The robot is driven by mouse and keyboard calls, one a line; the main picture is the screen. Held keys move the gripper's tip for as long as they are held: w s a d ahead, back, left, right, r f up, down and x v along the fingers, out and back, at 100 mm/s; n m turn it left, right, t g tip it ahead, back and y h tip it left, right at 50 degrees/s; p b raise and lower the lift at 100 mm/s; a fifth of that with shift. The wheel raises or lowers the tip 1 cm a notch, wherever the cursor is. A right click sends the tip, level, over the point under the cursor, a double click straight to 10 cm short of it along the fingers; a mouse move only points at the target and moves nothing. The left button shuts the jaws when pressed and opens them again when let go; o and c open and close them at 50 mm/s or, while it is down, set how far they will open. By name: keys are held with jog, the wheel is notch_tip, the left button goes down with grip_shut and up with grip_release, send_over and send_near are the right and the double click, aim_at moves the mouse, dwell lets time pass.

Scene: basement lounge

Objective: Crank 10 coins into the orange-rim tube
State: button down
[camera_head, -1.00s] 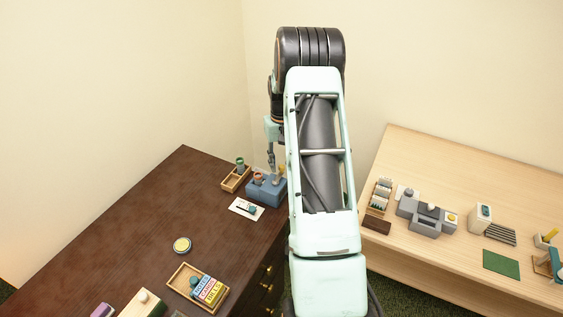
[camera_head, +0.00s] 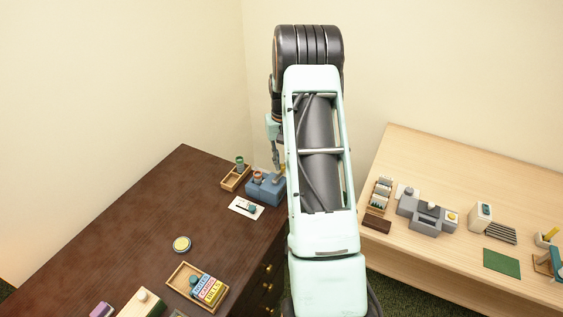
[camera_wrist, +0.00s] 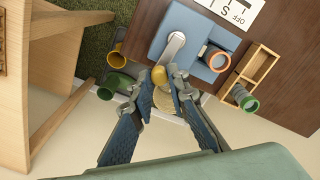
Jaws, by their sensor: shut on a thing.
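The blue coin machine (camera_head: 265,191) stands at the back right corner of the dark desk; it also shows in the wrist view (camera_wrist: 177,22). The orange-rim tube (camera_wrist: 215,58) is seated upright at the machine; its rim shows in the head view (camera_head: 258,176). A metal crank arm (camera_wrist: 173,47) ends in a yellow knob (camera_wrist: 159,75). My gripper (camera_wrist: 163,80) is shut on this knob. A round tan piece (camera_wrist: 164,99) shows behind the fingers; I cannot tell what it is. My arm hides part of the machine in the head view, and no coins inside the tube can be made out.
A wooden tray (camera_wrist: 262,64) beside the machine holds a green-rim tube (camera_wrist: 246,100). A light table (camera_head: 455,262) stands to the right.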

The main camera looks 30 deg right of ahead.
jog(key=m, duration=0.1)
jog(key=s+m+b, duration=0.1)
jog(key=m, duration=0.2)
jog(key=shift+s+d, duration=0.25)
jog(key=s+a+m+p, duration=0.1)
jog(key=a+m+p, duration=0.1)
jog(key=m, duration=0.6)
jog(key=s+a+m+p, duration=0.2)
jog(key=m, duration=0.7)
jog(key=s+a+m+p, duration=0.1)
jog(key=a+m, duration=0.1)
jog(key=m, duration=0.6)
jog(key=shift+s+a+r+p, duration=0.15)
jog(key=shift+s+a+p, duration=0.05)
jog(key=shift+a+p, duration=0.2)
jog(key=shift+w+a+m+p, duration=0.2)
jog(key=shift+m+p, duration=0.1)
jog(key=shift+m, duration=0.4)
jog(key=shift+w+a+m+p, duration=0.15)
jog(key=shift+m+p, duration=0.2)
jog(key=shift+m, duration=0.35)
jog(key=shift+w+a+m+p, duration=0.2)
jog(key=shift+m+p, duration=0.1)
jog(key=shift+m, duration=0.4)
jog(key=c, duration=1.8)
grip_release()
jog(key=shift+c, duration=0.2)
